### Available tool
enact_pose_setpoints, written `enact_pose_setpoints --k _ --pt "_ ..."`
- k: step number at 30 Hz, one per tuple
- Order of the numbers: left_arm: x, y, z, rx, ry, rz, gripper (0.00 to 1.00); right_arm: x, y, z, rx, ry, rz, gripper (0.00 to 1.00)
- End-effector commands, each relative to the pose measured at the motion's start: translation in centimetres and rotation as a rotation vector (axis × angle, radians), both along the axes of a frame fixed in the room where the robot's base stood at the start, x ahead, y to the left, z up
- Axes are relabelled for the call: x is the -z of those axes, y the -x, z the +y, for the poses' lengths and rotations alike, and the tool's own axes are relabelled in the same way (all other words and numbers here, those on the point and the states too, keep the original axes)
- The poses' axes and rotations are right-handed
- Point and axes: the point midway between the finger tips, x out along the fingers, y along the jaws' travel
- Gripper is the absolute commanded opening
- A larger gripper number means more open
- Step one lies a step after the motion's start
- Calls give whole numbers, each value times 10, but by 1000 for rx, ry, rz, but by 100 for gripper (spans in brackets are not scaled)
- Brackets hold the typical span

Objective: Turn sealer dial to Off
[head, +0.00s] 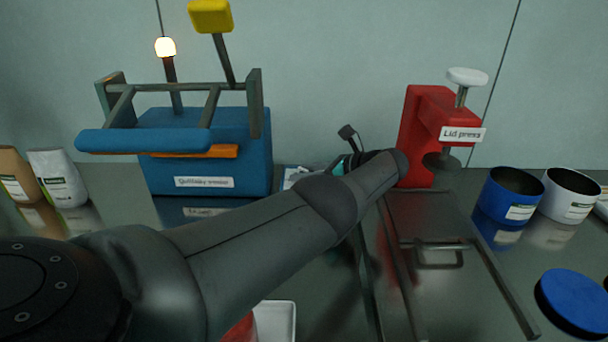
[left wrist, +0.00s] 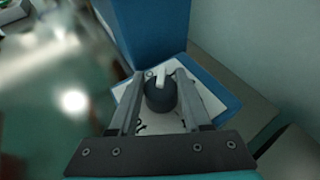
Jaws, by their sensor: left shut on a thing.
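The sealer (head: 225,158) is a blue box with a raised blue bar, an orange strip and a name label, at the left of the head view. In the left wrist view, the sealer dial (left wrist: 160,96) is a dark round knob with a white pointer mark, on a white plate beside a blue body (left wrist: 150,30). My left gripper (left wrist: 160,86) has one finger on each side of the dial and is shut on it. In the head view my own arm hides the dial and the fingers. The plate's small lettering is unreadable. My right gripper is not in view.
A red lid press (head: 414,135) stands right of my left arm. A blue tub (head: 492,210), a white tub (head: 562,212) and a blue lid (head: 575,299) are at the right. Two pouches (head: 58,178) stand far left. A white tray (head: 288,318) lies below my arm.

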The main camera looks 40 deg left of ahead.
Motion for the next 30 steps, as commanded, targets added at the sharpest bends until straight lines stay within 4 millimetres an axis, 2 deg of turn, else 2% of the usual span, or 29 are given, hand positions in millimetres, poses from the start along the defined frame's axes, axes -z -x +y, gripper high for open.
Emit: enact_pose_setpoints --k 1,8,9,16,25,30 --pt "6 3 6 -12 -12 5 0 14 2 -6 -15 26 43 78" --pt "7 4 6 -12 -12 7 0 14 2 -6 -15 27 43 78" --pt "7 4 6 -13 -12 8 53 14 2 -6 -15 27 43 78" --pt "8 3 4 -8 -6 6 78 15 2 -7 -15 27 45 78" --pt "7 2 0 -5 -3 4 78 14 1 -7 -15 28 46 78" --pt "-2 -3 -20 -2 0 3 78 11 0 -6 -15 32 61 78"
